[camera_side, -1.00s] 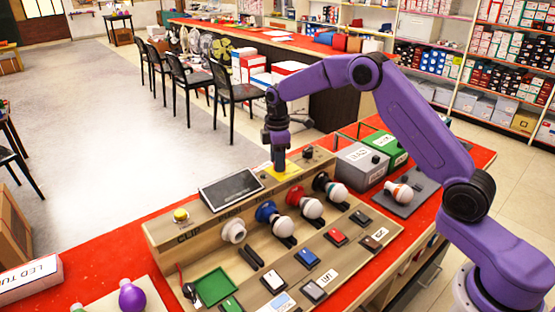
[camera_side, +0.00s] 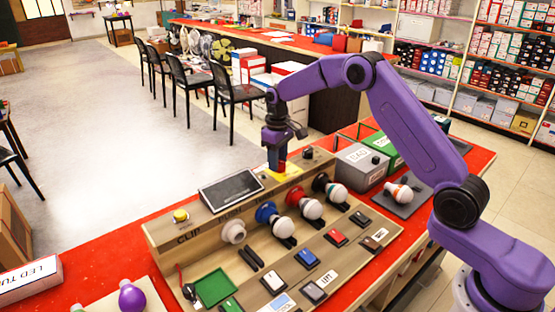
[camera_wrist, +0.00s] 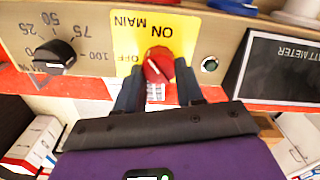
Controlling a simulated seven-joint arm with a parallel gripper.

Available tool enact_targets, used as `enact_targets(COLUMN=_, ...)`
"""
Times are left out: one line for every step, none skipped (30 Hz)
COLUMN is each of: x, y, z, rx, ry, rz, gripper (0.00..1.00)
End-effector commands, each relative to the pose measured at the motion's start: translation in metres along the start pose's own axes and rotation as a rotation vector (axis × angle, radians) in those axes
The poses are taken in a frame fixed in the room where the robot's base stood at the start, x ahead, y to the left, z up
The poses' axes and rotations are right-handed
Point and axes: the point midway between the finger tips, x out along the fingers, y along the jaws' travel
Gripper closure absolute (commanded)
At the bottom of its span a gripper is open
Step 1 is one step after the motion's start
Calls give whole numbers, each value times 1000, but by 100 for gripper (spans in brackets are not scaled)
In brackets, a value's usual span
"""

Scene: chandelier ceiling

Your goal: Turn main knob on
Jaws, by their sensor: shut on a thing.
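The red main knob (camera_wrist: 158,65) sits on a yellow plate (camera_wrist: 125,35) lettered MAIN, ON and OFF, seen upside down in the wrist view. A short pale pointer line shows on the knob, slanted; its exact setting is hard to read. My gripper (camera_wrist: 160,85) has one dark finger on each side of the knob and is shut on it. In the side view my gripper (camera_side: 277,160) points down over the yellow plate (camera_side: 285,173) at the back of the wooden test board, largely hiding the knob.
A black dial (camera_wrist: 55,54) with a 25 to 100 scale is beside the plate. A green-centred socket (camera_wrist: 210,64) and the dark wattmeter screen (camera_wrist: 284,70) lie on its other side. Several bulbs, such as the blue-based one (camera_side: 283,227), and switches fill the board's front.

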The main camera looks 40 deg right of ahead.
Motion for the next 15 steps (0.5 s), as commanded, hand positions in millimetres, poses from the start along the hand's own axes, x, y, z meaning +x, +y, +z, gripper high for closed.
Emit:
enact_targets(x=-1, y=0, z=0, rx=45, ry=0, rz=1, gripper=93)
enact_targets(x=-1, y=1, z=0, rx=74, ry=0, rz=1, gripper=93)
enact_targets(x=-1, y=1, z=0, rx=112, ry=0, rz=1, gripper=93)
enact_targets(x=-1, y=1, z=0, rx=139, ry=0, rz=1, gripper=93)
enact_targets(x=-1, y=1, z=0, rx=168, ry=0, rz=1, gripper=93)
enact_targets(x=-1, y=1, z=0, rx=206, ry=1, rz=1, gripper=93)
enact_targets(x=-1, y=2, z=0, rx=234, ry=1, rz=1, gripper=93)
enact_targets(x=-1, y=2, z=0, rx=262, ry=1, rz=1, gripper=93)
enact_targets(x=-1, y=2, z=0, rx=297, ry=1, rz=1, gripper=93)
enact_targets(x=-1, y=2, z=0, rx=324, ry=1, rz=1, gripper=93)
enact_targets(x=-1, y=2, z=0, rx=350, ry=1, rz=1, gripper=93)
enact_targets(x=-1, y=2, z=0, rx=383, ry=1, rz=1, gripper=93)
enact_targets(x=-1, y=2, z=0, rx=407, ry=1, rz=1, gripper=93)
enact_targets(x=-1, y=2, z=0, rx=430, ry=1, rz=1, gripper=93)
enact_targets(x=-1, y=3, z=0, rx=460, ry=1, rz=1, gripper=93)
